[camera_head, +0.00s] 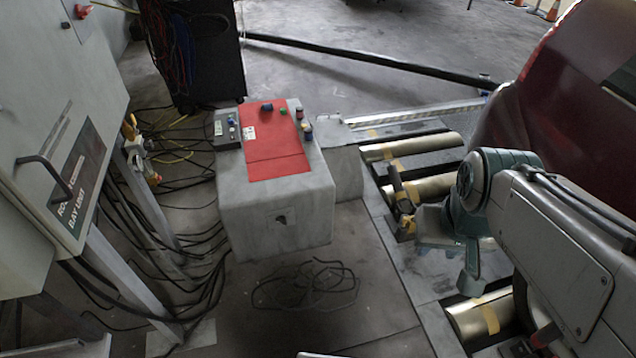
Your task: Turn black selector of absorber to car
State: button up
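A grey box (275,215) with a red top plate (277,150) stands left of centre. On its top are small controls: a blue knob (267,107), a green one (283,111), a red one (299,113) and a dark one (307,131). A small dark grey panel (227,130) with little knobs sits on its left edge. I cannot tell which control is the black selector, nor read any marking. My gripper (401,203) is right of the box, above the rollers, apart from the controls. Its fingers are small and partly hidden by my wrist, so its opening is unclear.
A grey cabinet (50,110) with a handle (45,172) stands at left. Black cables (185,275) litter the floor. A dark wheeled unit (205,50) stands behind the box. Brass rollers (425,147) and a dark red car (560,110) are at right. Floor before the box is mostly open.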

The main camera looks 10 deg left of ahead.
aim_at(281, 220)
jog(key=u, duration=0.1)
jog(key=i, duration=1.05)
jog(key=u, duration=0.8)
